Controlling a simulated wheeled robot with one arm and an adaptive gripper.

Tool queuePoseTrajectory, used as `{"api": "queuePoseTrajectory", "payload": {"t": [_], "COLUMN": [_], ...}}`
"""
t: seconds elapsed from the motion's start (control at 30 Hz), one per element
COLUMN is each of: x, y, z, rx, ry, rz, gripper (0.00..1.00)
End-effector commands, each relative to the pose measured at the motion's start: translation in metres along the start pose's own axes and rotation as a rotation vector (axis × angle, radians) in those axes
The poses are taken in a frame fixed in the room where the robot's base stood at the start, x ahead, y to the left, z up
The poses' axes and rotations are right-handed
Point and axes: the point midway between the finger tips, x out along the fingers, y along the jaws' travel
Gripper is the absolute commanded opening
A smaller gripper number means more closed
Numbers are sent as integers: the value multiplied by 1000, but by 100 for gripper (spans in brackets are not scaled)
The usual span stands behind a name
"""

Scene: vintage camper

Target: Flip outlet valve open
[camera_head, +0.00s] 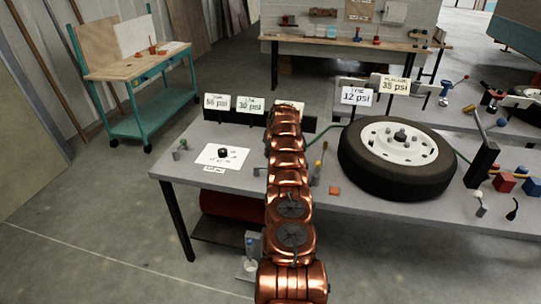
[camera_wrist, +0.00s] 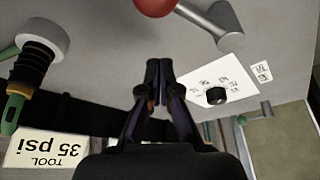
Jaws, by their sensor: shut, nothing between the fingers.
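My gripper (camera_wrist: 160,68) is shut and empty in the wrist view, with its two fingertips together. A red ball knob (camera_wrist: 153,5) is cut off by the top edge, ahead of the fingertips and apart from them in the picture. A grey metal lever or fitting (camera_wrist: 218,25) lies just right of the red knob. Another small grey lever (camera_wrist: 262,112) with a green part is at right. I cannot tell which of these is the outlet valve, or its position. In the head view my arm covers the middle of the bench and hides the gripper.
A black knob (camera_wrist: 215,96) sits on a white dial sheet (camera_head: 222,157). A black and green fitting (camera_wrist: 30,72) and an upside-down "TOOL 35 psi" sign (camera_wrist: 45,148) are at left. On the bench, a wheel (camera_head: 385,180) lies right of my arm, beside an orange block (camera_head: 335,190).

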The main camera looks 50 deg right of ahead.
Motion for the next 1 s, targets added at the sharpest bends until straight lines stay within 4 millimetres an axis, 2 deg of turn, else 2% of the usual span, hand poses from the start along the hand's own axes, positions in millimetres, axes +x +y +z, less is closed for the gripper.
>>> {"api": "queuePoseTrajectory", "payload": {"t": [0.4, 0.7, 1.0], "x": [-16, -44, -83], "y": [2, 0, 2], "z": [3, 2, 0], "rx": [2, 0, 0], "ry": [1, 0, 2], "rz": [5, 4, 6], "gripper": [0, 0, 0]}}
